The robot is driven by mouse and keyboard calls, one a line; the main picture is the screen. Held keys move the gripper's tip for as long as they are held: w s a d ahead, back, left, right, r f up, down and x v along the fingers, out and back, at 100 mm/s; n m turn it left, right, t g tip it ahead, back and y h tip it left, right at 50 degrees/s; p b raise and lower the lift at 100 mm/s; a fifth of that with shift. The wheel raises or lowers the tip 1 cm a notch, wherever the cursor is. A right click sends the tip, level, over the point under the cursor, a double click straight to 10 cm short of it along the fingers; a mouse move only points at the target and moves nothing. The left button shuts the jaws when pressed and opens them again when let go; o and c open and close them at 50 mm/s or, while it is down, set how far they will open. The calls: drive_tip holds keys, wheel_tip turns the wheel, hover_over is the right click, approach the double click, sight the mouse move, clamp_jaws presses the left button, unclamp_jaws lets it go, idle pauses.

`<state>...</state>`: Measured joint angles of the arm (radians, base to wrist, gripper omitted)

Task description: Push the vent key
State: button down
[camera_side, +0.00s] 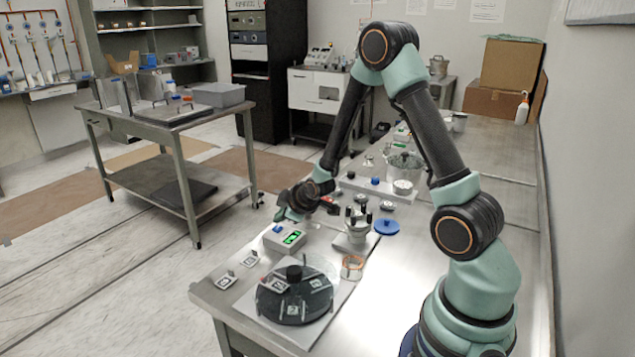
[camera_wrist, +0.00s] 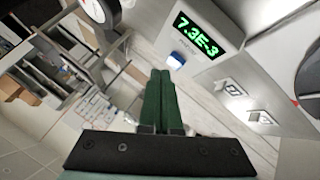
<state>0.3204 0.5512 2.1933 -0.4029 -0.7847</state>
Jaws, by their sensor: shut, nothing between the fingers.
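A light box with a green lit display (camera_side: 288,238) stands near the table's left edge; a blue key (camera_side: 277,229) is on its top face. In the wrist view the display (camera_wrist: 196,36) reads 7.3E-3, and the blue key (camera_wrist: 176,60) shows beside it. I take this blue key as the vent key; its label is too small to read. My gripper (camera_side: 284,216) is above and just behind the box in the side view. In the wrist view its green fingers (camera_wrist: 161,74) are shut and empty, with the tips just left of and below the key. Contact cannot be told.
A dark round chamber (camera_side: 294,297) sits on a plate at the front, with small marker tags (camera_side: 226,280) beside it. A metal fitting (camera_side: 357,228), an orange ring (camera_side: 353,266) and a blue disc (camera_side: 386,227) are right of the box. Bare table lies further right.

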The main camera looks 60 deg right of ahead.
sight(281, 233)
drive_tip(key=shift+f, duration=0.15)
idle(0.4)
drive_tip(key=shift+f, duration=0.35)
drive_tip(key=shift+f, duration=0.1)
idle(0.4)
drive_tip(key=shift+r, duration=0.6)
wheel_tip(281, 233, up, 6)
idle(0.8)
